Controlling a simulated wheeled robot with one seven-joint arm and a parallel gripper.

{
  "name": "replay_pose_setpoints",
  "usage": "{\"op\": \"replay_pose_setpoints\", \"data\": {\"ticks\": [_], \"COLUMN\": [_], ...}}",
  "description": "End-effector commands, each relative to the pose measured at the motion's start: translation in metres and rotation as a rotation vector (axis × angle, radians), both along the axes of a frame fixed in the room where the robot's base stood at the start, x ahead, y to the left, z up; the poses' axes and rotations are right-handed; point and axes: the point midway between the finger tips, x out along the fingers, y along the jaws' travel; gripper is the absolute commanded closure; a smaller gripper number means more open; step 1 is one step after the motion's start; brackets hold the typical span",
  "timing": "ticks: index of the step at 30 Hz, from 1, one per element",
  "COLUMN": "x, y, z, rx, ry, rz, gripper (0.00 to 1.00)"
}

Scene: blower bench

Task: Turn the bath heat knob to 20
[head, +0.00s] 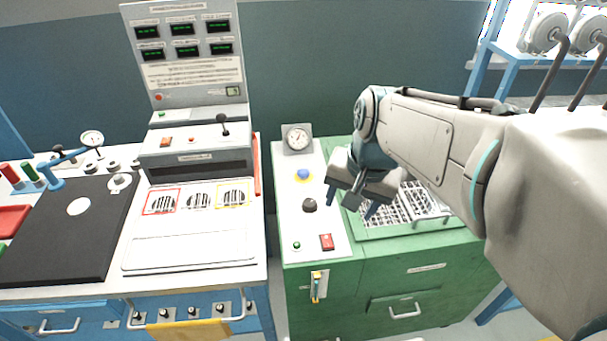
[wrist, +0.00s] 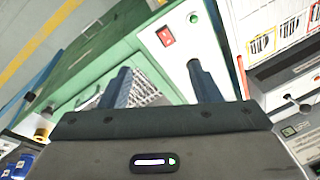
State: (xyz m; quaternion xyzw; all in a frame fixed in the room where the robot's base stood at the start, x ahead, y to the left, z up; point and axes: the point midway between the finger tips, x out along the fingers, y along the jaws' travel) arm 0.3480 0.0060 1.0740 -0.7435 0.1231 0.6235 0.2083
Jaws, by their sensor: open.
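A dark round knob (head: 310,205) sits on the white panel (head: 322,225) of the green bench; it is likely the bath heat knob. Its label and setting are too small to read. My gripper (head: 350,203) is open and empty above the green bench, to the right of the knob and apart from it.
A wire mesh basket (head: 427,203) lies right of my gripper. A control cabinet (head: 195,75) stands to the left.

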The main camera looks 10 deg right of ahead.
Motion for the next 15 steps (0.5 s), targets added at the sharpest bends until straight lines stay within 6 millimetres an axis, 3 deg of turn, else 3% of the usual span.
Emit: {"op": "replay_pose_setpoints", "data": {"ticks": [1,9,15], "x": [0.018,0.107,0.158], "y": [-0.001,-0.004,-0.011], "z": [-0.011,-0.037,-0.058], "rx": [0.04,0.267,0.386], "ry": [0.028,0.2,0.328], "rz": [-0.106,-0.714,-1.063], "gripper": [0.43,0.43,0.43]}}
